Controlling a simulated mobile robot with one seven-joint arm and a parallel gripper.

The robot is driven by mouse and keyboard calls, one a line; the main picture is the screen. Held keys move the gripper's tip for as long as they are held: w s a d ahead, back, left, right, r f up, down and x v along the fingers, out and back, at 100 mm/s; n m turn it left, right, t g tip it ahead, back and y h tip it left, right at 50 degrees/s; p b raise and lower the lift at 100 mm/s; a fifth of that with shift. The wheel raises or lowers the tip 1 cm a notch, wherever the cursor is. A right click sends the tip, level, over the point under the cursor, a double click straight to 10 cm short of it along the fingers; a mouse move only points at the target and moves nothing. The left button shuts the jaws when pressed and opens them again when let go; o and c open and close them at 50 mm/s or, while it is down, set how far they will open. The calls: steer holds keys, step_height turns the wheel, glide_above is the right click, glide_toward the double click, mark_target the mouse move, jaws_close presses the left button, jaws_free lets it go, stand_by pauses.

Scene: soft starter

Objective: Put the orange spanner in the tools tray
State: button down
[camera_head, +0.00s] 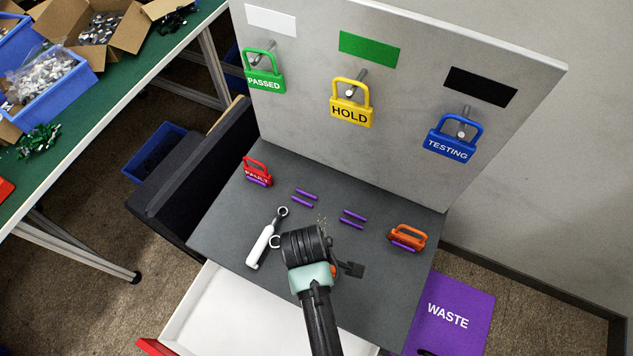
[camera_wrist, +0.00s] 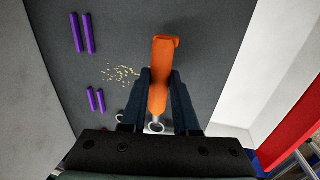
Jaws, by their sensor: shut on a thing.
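The orange spanner (camera_wrist: 163,65) lies between the two dark fingers of my gripper (camera_wrist: 160,77) in the wrist view. My gripper is shut on its orange handle, and a metal ring end (camera_wrist: 156,127) shows near the gripper base. In the head view my gripper (camera_head: 335,268) is over the grey worktop, hiding most of the spanner; a bit of orange (camera_head: 333,271) shows beside it. I cannot tell whether the spanner touches the worktop. An open white drawer with a red front (camera_head: 230,310), possibly the tools tray, is below the worktop's front edge; no label shows.
A white-handled spanner (camera_head: 262,245) lies left of my gripper. Several purple rods, gold crumbs (camera_wrist: 120,75), a red padlock (camera_head: 257,171) and an orange padlock (camera_head: 407,237) are on the worktop (camera_head: 225,225). An upright panel (camera_head: 400,110) with padlocks stands behind. A purple waste bin (camera_head: 450,310) is at right.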

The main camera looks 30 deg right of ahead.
steer(key=shift+f, duration=1.2)
steer(key=shift+f, duration=0.2)
steer(key=c, duration=0.7)
jaws_free()
steer(key=shift+o, duration=0.2)
steer(key=shift+r, duration=0.15)
